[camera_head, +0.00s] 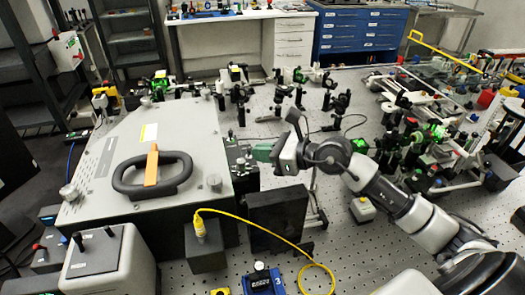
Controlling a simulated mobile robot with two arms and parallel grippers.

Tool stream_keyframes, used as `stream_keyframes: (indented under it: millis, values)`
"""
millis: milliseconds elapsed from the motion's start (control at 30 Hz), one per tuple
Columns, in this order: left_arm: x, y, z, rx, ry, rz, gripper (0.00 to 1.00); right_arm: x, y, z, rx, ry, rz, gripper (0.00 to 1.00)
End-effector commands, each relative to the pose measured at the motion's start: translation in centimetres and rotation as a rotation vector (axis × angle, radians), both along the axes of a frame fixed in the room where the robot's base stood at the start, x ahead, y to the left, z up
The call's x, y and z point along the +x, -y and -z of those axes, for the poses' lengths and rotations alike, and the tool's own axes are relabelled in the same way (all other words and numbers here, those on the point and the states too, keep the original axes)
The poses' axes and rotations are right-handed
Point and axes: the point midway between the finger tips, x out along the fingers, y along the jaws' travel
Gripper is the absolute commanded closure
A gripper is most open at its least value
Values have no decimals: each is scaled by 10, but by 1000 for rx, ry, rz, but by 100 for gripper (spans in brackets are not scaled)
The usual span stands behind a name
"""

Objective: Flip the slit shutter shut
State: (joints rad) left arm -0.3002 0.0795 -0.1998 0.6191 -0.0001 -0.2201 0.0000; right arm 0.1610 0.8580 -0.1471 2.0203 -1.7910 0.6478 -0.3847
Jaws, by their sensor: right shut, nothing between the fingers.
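The grey spectrometer box (95,205) stands on the perforated bench at the left, with a black handle loop and an orange lever (152,166) on its lid. A small black assembly (240,165) is fixed at the right side of the box. I cannot tell which part of it is the slit shutter or how it is set. My right gripper (260,153) comes in from the right, its green fingers shut and empty, pointing left close to this assembly. I cannot tell whether they touch it. My left gripper is not in view.
A black block (277,217) stands below my right gripper. A yellow cable (265,232) runs from a dark box with a yellow plug (206,258). Several optical mounts stand behind and to the right. Bare bench (360,255) shows at the lower right.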

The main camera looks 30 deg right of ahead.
Motion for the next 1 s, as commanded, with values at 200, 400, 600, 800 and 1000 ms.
stream_keyframes:
  millis: [200,400,600,800,1000]
  values:
    - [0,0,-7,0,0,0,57,1,1,-3,10,-36,1,100]
    - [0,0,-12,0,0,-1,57,2,1,-4,17,-66,0,100]
    - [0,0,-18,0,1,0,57,4,1,-5,26,-101,0,100]
    - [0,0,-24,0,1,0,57,6,2,-7,37,-143,0,100]
    - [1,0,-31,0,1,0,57,8,2,-8,49,-191,0,100]
